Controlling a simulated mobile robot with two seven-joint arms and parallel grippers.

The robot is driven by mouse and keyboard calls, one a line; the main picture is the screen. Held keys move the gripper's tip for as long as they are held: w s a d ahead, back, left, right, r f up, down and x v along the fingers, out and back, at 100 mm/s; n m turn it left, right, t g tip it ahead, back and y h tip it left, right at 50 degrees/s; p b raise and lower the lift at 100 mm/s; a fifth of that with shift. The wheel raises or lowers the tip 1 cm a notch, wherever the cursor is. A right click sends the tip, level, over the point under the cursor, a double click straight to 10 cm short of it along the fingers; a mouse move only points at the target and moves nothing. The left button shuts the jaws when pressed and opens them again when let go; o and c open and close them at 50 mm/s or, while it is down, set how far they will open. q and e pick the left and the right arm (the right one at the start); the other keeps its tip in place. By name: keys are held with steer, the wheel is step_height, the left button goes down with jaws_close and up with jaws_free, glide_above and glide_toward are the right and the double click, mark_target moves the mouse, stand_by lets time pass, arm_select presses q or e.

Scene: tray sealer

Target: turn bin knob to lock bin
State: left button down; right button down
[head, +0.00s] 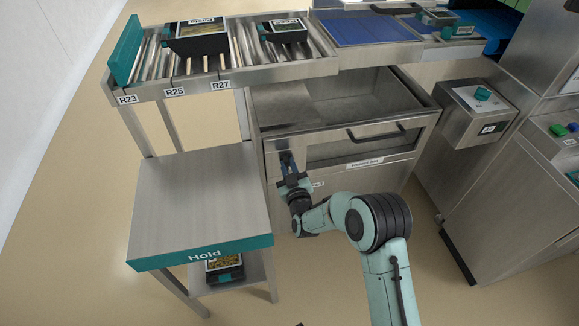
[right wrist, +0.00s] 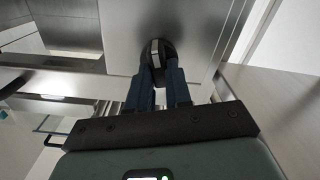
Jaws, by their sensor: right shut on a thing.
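The steel bin (head: 421,124) sits below the roller conveyor, with a dark bar handle and a label on its front. Its inside shows from above. My right gripper (head: 287,160) is at the panel left of the label, to the left of the handle. In the right wrist view, my right gripper (right wrist: 158,72) is shut on the bin knob (right wrist: 155,48), a dark round knob with a pale bar. The fingers cover part of the knob, and its exact turn angle is hard to tell. In the head view the gripper hides the knob. My left gripper is not in view.
The Hold table (head: 190,195) stands close on the left of my right gripper. A conveyor (head: 235,85) carrying two trays runs above. A steel box with a teal knob (head: 482,94) is on the right. Open floor lies in front.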

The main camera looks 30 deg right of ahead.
steer(key=n, duration=0.3)
steer(key=shift+a, duration=0.1)
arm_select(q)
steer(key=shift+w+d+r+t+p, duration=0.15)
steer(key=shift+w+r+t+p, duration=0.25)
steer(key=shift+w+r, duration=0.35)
arm_select(e)
steer(key=shift+n, duration=1.2)
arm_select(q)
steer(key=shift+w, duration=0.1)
arm_select(e)
steer(key=c, duration=1)
jaws_free()
steer(key=shift+c, duration=0.2)
